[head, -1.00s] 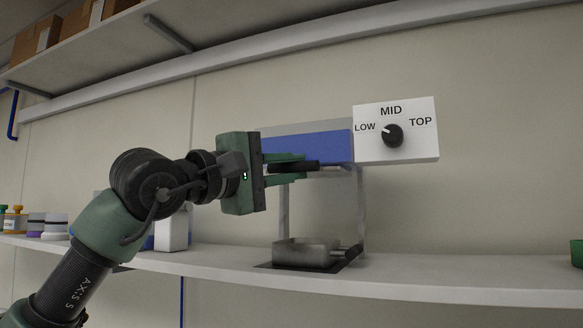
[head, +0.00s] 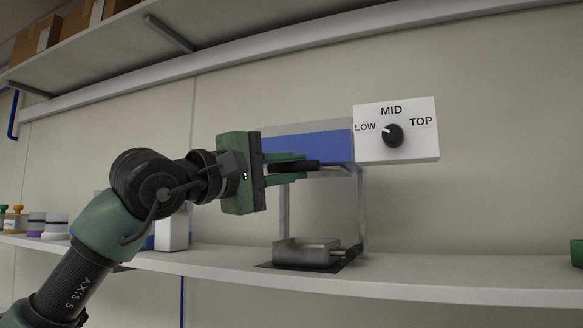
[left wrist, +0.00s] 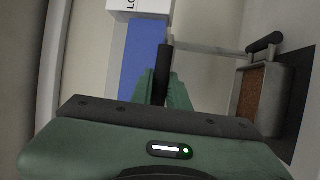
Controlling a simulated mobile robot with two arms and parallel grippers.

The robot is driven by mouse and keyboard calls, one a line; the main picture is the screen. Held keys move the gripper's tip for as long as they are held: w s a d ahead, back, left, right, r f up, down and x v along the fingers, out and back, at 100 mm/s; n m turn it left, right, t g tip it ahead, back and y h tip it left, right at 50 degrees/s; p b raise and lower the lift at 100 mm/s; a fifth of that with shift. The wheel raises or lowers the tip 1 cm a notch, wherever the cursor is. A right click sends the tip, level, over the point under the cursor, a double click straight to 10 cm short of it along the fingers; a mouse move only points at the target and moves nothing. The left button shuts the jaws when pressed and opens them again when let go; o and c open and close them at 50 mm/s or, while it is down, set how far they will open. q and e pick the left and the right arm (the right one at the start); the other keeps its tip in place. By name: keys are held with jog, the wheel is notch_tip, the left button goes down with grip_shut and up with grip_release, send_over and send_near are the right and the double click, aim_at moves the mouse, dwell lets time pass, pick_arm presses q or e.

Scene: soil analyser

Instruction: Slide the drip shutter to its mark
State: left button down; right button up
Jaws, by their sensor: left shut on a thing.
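The analyser's blue body (head: 315,147) shows on the wall, with a white dial panel (head: 425,148) at its right end. The dial (head: 393,135) points to the upper left, towards LOW. My left gripper (head: 303,166) is at the lower front of the blue body, shut on a dark bar, which looks like the drip shutter's handle (head: 312,165). In the left wrist view this handle (left wrist: 164,68) lies between the green fingers. The shutter's plate and its mark cannot be made out. My right gripper is not in view.
A metal pan (head: 301,253) with brown contents stands on a dark mat on the shelf (head: 420,283), below the gripper. Grey posts (head: 363,215) rise beside it. White containers (head: 172,234) and jars stand at the left. The shelf right of the pan is largely clear.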

pick_arm(q)
jog(key=shift+f, duration=0.1)
jog(key=s+b, duration=0.1)
jog(key=s+a+b, duration=0.1)
jog(key=s+b, duration=0.1)
jog(key=s, duration=0.1)
jog(key=shift+a+f, duration=0.15)
jog(key=shift+a, duration=0.15)
jog(key=shift+s+a, duration=0.1)
jog(key=shift+s, duration=0.2)
jog(key=c, duration=1.4)
grip_release()
jog(key=shift+w+r, duration=0.1)
jog(key=shift+r, duration=0.1)
jog(key=shift+o, duration=0.2)
jog(key=b+v, duration=0.3)
jog(key=v, duration=0.4)
jog(key=shift+s+a, duration=0.2)
jog(key=shift+s, duration=0.05)
